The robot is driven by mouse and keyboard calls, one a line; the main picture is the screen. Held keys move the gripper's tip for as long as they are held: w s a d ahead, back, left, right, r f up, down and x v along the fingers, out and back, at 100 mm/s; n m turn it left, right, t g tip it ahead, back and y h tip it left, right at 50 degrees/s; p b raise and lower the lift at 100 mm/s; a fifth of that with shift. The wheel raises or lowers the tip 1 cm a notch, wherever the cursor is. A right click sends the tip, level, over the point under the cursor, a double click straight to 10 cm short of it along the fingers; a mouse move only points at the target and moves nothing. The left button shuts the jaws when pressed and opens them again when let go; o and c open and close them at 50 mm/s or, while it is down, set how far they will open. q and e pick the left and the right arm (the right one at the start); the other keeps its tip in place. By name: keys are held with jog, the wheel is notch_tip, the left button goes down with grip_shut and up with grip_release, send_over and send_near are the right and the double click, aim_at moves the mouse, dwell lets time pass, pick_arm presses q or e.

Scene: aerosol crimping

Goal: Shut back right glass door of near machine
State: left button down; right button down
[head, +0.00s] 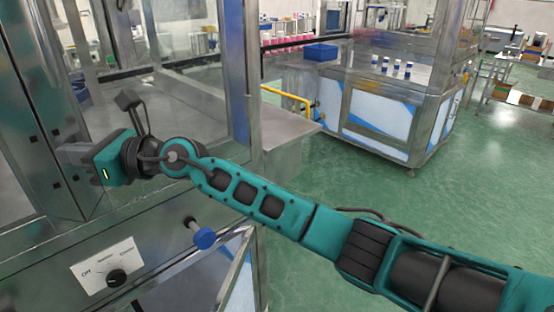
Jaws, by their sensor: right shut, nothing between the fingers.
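The near machine (60,235) fills the left side, with a steel frame and clear glass panels. A glass panel (200,85) is edged by a steel upright (236,70) at its right. I cannot tell for sure which panel is the back right door or whether it stands ajar. My right arm reaches in from the lower right across the machine's front. My right gripper (72,153) is shut and empty, its fingers pointing left at a wide steel upright (40,115). Whether they touch it is unclear. My left gripper is not in view.
A control panel with a black selector knob (116,278) and a blue knob (204,238) are below my right arm. A second machine (380,110) with a blue bin (321,52) stands behind. Green floor (450,200) is clear at the right.

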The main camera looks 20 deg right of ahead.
jog(key=shift+w+r, duration=0.15)
jog(key=shift+r, duration=0.15)
